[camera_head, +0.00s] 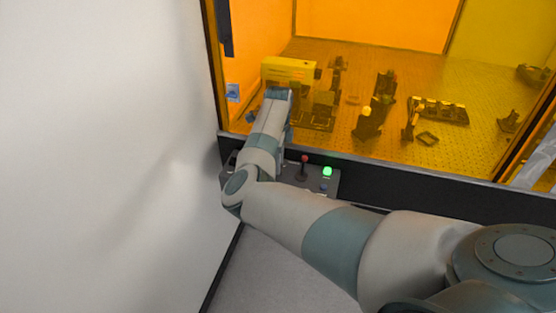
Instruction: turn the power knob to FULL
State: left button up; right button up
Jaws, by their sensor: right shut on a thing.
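My right arm comes in from the lower right and bends up to the far side. Its gripper (278,93) is at the lower front of a yellow box-shaped unit (290,70). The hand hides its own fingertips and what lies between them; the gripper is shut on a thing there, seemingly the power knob. The knob, its marks and its setting cannot be seen. My left gripper is not in view.
Orange panels enclose a perforated bench (390,145) with several dark optical mounts. A dark control panel (318,185) with a red-topped lever (304,160) and a lit green button (327,171) sits below, beside my forearm. A white wall (100,150) stands close on the left.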

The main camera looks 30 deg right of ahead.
jog(key=n+p, duration=0.2)
jog(key=n, duration=0.1)
jog(key=shift+r+n+p, duration=0.25)
jog(key=shift+n+p, duration=0.05)
jog(key=shift+p, duration=0.1)
jog(key=n+p, duration=0.2)
jog(key=n, duration=0.1)
jog(key=shift+n+p, duration=0.3)
jog(key=shift+p, duration=0.1)
jog(key=n+p, duration=0.2)
jog(key=n, duration=0.1)
jog(key=shift+f+n+p, duration=0.1)
jog(key=shift+n+p, duration=0.2)
jog(key=shift+n, duration=0.5)
jog(key=o, duration=1.1)
jog(key=shift+f, duration=0.1)
jog(key=shift+c, duration=0.2)
